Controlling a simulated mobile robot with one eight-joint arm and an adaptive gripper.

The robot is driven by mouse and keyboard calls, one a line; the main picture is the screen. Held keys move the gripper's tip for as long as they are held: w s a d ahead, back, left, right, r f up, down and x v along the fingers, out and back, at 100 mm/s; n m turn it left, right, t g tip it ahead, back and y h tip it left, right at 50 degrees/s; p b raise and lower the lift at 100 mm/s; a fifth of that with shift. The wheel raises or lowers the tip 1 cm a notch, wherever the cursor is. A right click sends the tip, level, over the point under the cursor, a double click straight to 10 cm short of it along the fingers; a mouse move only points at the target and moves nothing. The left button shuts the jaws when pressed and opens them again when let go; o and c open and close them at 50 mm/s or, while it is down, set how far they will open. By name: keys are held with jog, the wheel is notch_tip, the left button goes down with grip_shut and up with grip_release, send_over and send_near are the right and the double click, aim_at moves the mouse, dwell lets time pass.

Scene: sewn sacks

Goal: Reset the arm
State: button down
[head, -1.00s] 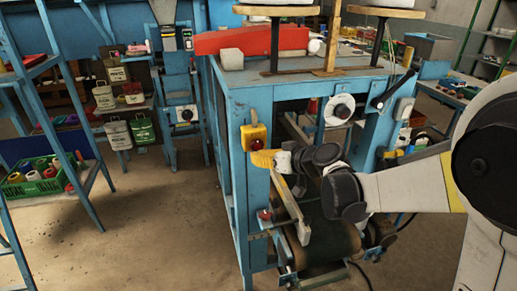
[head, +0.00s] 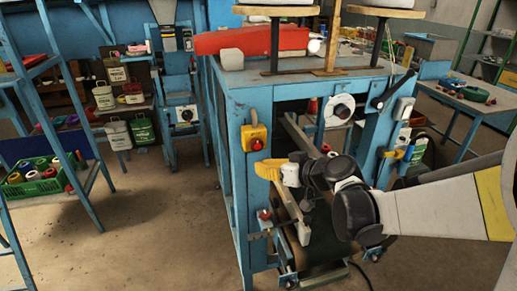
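My arm reaches in from the right edge in the head view. My gripper (head: 268,169) is at its left end, a yellow-orange shape beside a white and dark wrist. It is in front of the blue sewing workbench (head: 237,190), below the yellow switch box on its leg. The gripper is small and seen from the side, so I cannot tell whether its fingers are open or shut. I see nothing held in it.
A yellow switch box (head: 254,137) with a red button is on the bench leg. A roller and slanted bar lie under the bench. A blue shelf with a green crate (head: 38,182) stands left. The floor (head: 150,225) between is clear.

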jog(key=s+d+f+m+g+h+b, duration=0.1)
jog(key=s+d+f+m+h+b, duration=0.2)
jog(key=s+d+f+b, duration=0.3)
jog(key=s+d+f+m+g+h+b, duration=0.1)
jog(key=s+d+f+m+h+b, duration=0.3)
jog(key=s+d, duration=0.8)
jog(key=s+f+h+b, duration=0.1)
jog(key=s+f+h, duration=0.1)
jog(key=s, duration=0.5)
jog(key=shift+d+f+h+b, duration=0.3)
jog(key=shift+d+f+b, duration=0.05)
jog(key=shift+f, duration=0.15)
